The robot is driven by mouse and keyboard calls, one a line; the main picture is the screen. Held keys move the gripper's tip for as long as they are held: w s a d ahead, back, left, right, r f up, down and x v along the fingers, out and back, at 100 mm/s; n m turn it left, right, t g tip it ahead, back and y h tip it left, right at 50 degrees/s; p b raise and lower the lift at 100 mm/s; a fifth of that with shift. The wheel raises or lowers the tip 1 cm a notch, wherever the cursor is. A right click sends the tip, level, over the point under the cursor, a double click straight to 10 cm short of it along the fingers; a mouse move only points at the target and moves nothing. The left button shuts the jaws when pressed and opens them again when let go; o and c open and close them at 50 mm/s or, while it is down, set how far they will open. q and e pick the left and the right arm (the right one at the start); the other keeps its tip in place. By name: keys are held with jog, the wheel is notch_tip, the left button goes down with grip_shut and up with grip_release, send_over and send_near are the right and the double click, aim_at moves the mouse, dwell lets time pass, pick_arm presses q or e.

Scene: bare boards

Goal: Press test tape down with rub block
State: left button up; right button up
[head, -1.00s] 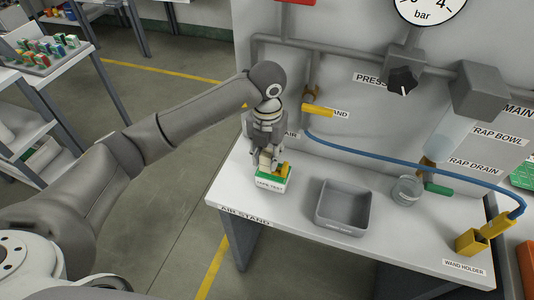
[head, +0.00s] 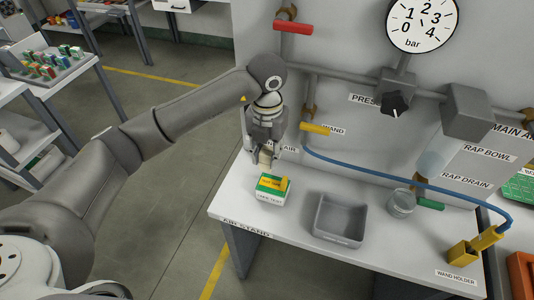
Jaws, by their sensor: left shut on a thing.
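A white block with a green top (head: 273,191) and "TAPE TEST" lettering sits on the left part of the bench. The yellow test tape (head: 270,182) lies across its top, and a yellow tab (head: 284,183) sticks up at its right end. My left gripper (head: 264,160) is shut on a small tan rub block (head: 265,157). It holds the block above and slightly left of the tape, with a visible gap. My right gripper is not in view.
An empty grey tray (head: 340,219) stands right of the test block. Farther right are a glass jar (head: 402,203), a blue hose (head: 390,177) and a yellow wand holder (head: 463,253). A yellow-handled valve (head: 315,128) sticks out from the back panel near my gripper.

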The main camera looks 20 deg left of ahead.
aim_at(267, 167)
pick_arm(q)
jog(key=shift+f, duration=0.1)
dwell(0.3)
notch_tip(267, 167, down, 6)
jog(key=b, duration=0.5)
jog(key=shift+s+f+b, duration=0.1)
jog(key=shift+f+b, duration=0.3)
jog(key=shift+f, duration=0.05)
dwell(1.7)
jog(key=shift+r+p, duration=0.6)
jog(key=shift+r, duration=0.25)
jog(key=shift+r+p, duration=1.45)
jog(key=shift+r, duration=1.3)
